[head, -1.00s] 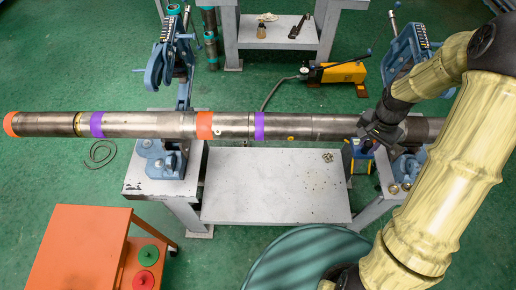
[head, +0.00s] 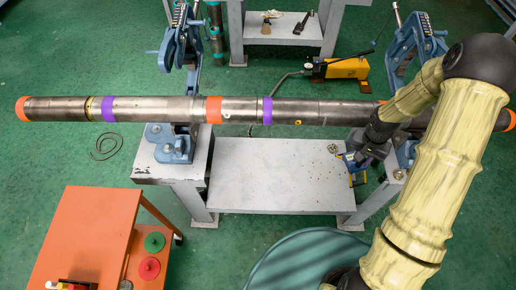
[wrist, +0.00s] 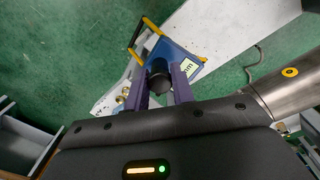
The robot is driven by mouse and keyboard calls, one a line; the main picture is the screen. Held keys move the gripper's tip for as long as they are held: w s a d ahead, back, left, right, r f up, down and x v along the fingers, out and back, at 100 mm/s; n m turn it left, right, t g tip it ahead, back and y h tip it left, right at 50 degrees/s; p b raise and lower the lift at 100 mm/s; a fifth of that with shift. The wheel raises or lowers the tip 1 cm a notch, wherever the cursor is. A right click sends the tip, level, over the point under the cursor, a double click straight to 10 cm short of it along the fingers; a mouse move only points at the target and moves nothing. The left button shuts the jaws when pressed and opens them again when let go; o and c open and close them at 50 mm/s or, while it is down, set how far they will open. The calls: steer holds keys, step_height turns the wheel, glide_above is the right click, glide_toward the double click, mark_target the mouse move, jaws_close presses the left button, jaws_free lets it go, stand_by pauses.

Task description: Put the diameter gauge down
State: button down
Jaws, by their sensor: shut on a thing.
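The diameter gauge (wrist: 187,60) is a blue body with a yellow handle, a black knob and a label reading "mm" in the wrist view. The purple fingers of my gripper (wrist: 160,83) are closed on its black knob. In the head view the gauge (head: 352,163) shows as a small blue and yellow piece under my gripper (head: 364,158), below the pipe near the right vise. My arm and gripper hide part of it. I cannot tell whether it touches a surface.
An orange cart (head: 85,235) and a teal round surface (head: 300,258) are in front.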

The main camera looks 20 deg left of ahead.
mark_target(353, 170)
steer(key=f, duration=0.2)
steer(key=f+n+b, duration=0.1)
steer(key=f, duration=0.2)
steer(key=f+n, duration=0.1)
steer(key=f, duration=0.1)
steer(key=shift+s+a+f, duration=0.15)
steer(key=shift+s+a, duration=0.1)
steer(key=shift+a, duration=0.1)
steer(key=shift+f, duration=0.35)
steer(key=shift+a, duration=0.1)
steer(key=shift+w, duration=0.1)
